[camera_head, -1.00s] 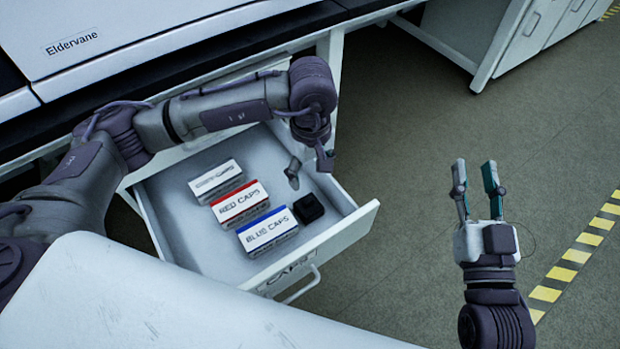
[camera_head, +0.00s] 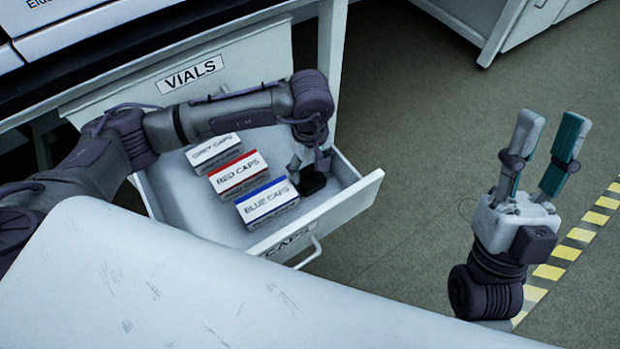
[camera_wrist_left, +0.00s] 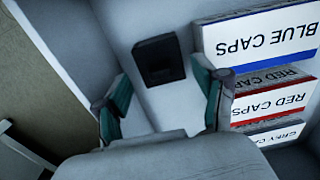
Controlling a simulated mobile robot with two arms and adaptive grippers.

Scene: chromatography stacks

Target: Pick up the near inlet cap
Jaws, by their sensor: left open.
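A black square cap (camera_head: 312,184) with a recessed middle lies in the open drawer, right of the blue caps box. I take it for the inlet cap. It also shows in the left wrist view (camera_wrist_left: 160,60). My left gripper (camera_head: 309,165) is open just above the cap and partly covers it in the head view. In the left wrist view, the fingers of my left gripper (camera_wrist_left: 161,78) are spread and the cap shows just beyond their tips, between them. My right gripper (camera_head: 556,128) is open and empty over the floor at the right.
The drawer (camera_head: 335,208) holds boxes of grey caps (camera_head: 214,153), red caps (camera_head: 239,175) and blue caps (camera_head: 268,204), left of the cap. Drawer walls enclose them. A closed vials drawer (camera_head: 235,62) is behind. A white surface (camera_head: 180,285) fills the front.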

